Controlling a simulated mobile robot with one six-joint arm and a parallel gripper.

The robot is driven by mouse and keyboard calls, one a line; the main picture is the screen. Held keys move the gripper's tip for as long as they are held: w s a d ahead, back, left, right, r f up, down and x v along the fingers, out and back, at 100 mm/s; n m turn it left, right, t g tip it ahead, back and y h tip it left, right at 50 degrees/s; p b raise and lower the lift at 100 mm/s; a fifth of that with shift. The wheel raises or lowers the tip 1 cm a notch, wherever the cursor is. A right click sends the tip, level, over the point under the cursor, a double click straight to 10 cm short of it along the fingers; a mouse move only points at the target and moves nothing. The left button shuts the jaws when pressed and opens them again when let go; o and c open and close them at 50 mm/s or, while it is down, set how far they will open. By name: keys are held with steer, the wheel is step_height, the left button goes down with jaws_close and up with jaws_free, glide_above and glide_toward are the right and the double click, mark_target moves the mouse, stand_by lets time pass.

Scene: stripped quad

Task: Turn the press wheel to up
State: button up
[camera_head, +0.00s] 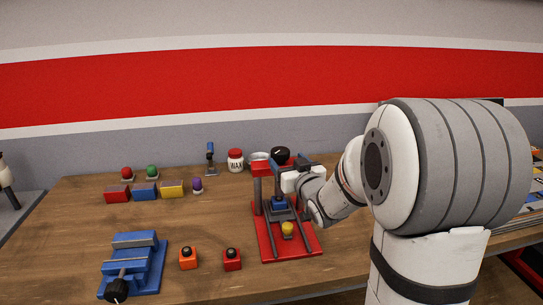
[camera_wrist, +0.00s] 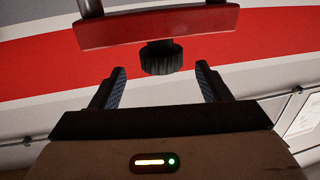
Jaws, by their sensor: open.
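The press (camera_head: 268,243) stands on the table with a red base, grey posts and a red crossbar. Its black ribbed wheel (camera_head: 280,154) sits on top of the crossbar. In the wrist view the wheel (camera_wrist: 162,57) appears below the red crossbar (camera_wrist: 155,27), centred between and just beyond my fingertips. My gripper (camera_wrist: 160,70) is open and empty, with a dark finger on each side of the wheel and visible gaps to both. In the head view my gripper (camera_head: 285,167) is at the press top, partly overlapping the crossbar. The wheel's setting cannot be read.
A yellow piece (camera_head: 287,229) sits on the press base. A blue vise (camera_head: 135,262), orange button box (camera_head: 188,258) and red button box (camera_head: 232,260) stand left of it.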

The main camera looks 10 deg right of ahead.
mark_target(278, 150)
steer(key=w, duration=0.2)
steer(key=w+a+p, duration=0.1)
steer(key=w, duration=0.4)
steer(key=shift+w+a+p, duration=0.3)
steer(key=shift+w+p, duration=0.1)
steer(key=shift+c, duration=0.5)
